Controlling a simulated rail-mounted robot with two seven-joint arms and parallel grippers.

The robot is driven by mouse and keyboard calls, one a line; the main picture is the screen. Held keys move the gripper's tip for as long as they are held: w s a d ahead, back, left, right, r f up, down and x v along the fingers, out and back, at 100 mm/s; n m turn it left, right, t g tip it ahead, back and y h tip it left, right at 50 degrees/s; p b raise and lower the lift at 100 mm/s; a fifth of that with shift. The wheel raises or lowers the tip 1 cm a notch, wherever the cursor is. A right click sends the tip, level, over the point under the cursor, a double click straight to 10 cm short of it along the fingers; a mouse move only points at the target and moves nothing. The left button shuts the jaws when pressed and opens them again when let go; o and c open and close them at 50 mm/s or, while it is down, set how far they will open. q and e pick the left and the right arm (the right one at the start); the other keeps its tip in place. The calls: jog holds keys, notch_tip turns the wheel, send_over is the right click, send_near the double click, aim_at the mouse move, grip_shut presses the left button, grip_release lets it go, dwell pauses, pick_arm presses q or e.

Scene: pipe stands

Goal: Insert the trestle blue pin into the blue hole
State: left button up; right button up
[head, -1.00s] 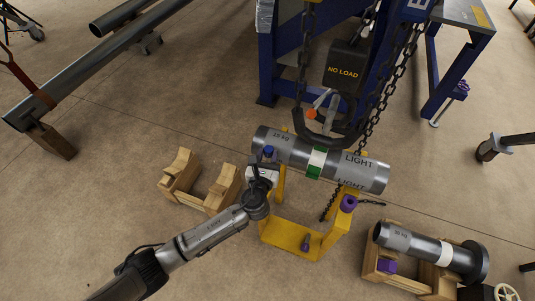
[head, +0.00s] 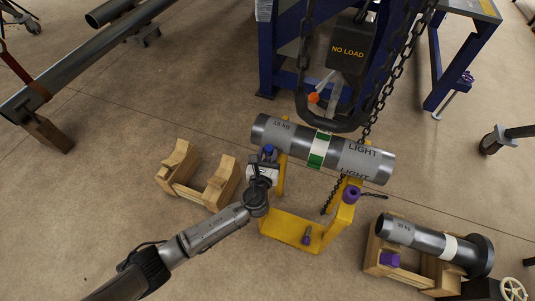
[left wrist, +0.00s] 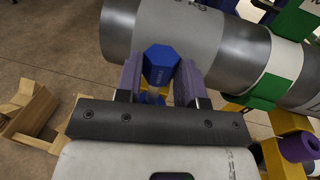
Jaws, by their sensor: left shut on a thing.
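The blue pin (head: 269,150) has a hexagonal head. In the left wrist view the pin (left wrist: 160,64) stands between the two purple fingers of my left gripper (left wrist: 160,84), which is shut on it. In the head view the left gripper (head: 265,160) is at the left upright of the yellow trestle (head: 290,230), under the left part of a grey pipe (head: 285,138) marked LIGHT. The blue hole is hidden, and I cannot tell how far the pin is in it. My right gripper is not in view.
A purple pin (head: 351,193) is at the trestle's right upright and another purple-headed pin (head: 306,238) at its base. Wooden cradles stand left (head: 190,187) and right (head: 372,262), the right one under a second pipe (head: 425,240). A black hook (head: 335,122) and chains hang just above the pipe.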

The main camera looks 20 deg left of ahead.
aim_at(268, 159)
pick_arm(q)
jog(key=shift+r, duration=0.1)
dwell(0.4)
jog(key=shift+p, duration=0.55)
dwell(0.4)
jog(key=shift+f, duration=0.3)
jog(key=shift+f+b, duration=0.75)
jog(key=shift+f, duration=0.05)
jog(key=shift+f+b, duration=0.6)
jog(key=shift+f, duration=0.25)
jog(key=shift+f+b, duration=0.7)
jog(key=shift+f, duration=0.3)
jog(key=o, duration=1.1)
jog(key=shift+s, duration=0.1)
